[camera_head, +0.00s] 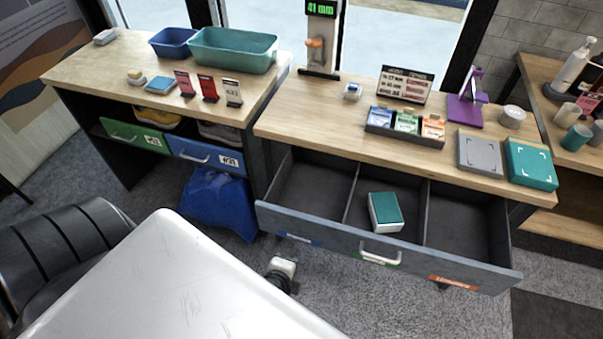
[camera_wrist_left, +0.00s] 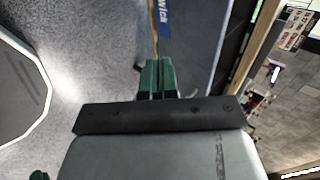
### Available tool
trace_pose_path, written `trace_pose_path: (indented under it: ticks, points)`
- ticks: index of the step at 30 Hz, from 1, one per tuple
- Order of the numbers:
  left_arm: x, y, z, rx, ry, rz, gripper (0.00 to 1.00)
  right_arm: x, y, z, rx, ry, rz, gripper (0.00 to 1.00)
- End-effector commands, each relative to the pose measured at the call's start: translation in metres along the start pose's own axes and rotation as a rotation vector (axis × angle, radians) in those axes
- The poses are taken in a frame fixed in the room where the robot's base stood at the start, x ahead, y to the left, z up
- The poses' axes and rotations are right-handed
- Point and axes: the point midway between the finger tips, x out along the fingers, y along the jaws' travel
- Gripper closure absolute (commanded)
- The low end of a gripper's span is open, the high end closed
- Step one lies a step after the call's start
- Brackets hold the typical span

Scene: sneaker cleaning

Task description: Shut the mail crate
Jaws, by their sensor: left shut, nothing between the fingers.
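The mail crate appears as a wide grey drawer (camera_head: 330,235) with three compartments, pulled out from under the right wooden counter. Its front has a blue label at left, a green label and bar handle (camera_head: 380,256) in the middle, and an orange label at right. A white box with a teal top (camera_head: 385,211) lies in the middle compartment. The side compartments look empty. In the left wrist view my left gripper (camera_wrist_left: 158,68) has its green fingertips together, empty, close to the drawer front by the blue label (camera_wrist_left: 165,18); contact is unclear. My right gripper is not in view.
The left counter (camera_head: 115,60) carries blue and teal bins and small cards. Below it are green and blue drawer fronts and a blue bag (camera_head: 217,199) on the floor. The right counter holds card boxes, a purple stand (camera_head: 466,105) and two flat boxes. A black chair stands at left.

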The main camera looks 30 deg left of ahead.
Motion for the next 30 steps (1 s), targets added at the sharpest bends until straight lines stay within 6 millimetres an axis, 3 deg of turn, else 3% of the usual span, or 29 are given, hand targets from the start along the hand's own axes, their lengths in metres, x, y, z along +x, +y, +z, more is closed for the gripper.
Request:
trace_pose_path:
  ticks: [5, 18, 22, 30]
  points:
    - [0.018, -0.002, 0.0, 0.002, -0.001, -0.004, 1.0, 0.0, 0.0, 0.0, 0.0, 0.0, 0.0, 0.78]
    - [0.102, -0.002, -0.001, -0.001, 0.0, -0.002, 1.0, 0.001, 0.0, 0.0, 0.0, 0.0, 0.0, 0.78]
    - [0.114, -0.018, -0.001, -0.001, 0.001, -0.004, 1.0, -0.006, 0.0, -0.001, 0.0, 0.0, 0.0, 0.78]
    - [0.128, -0.028, 0.0, -0.002, 0.001, 0.0, 1.0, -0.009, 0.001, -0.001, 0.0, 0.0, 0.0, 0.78]
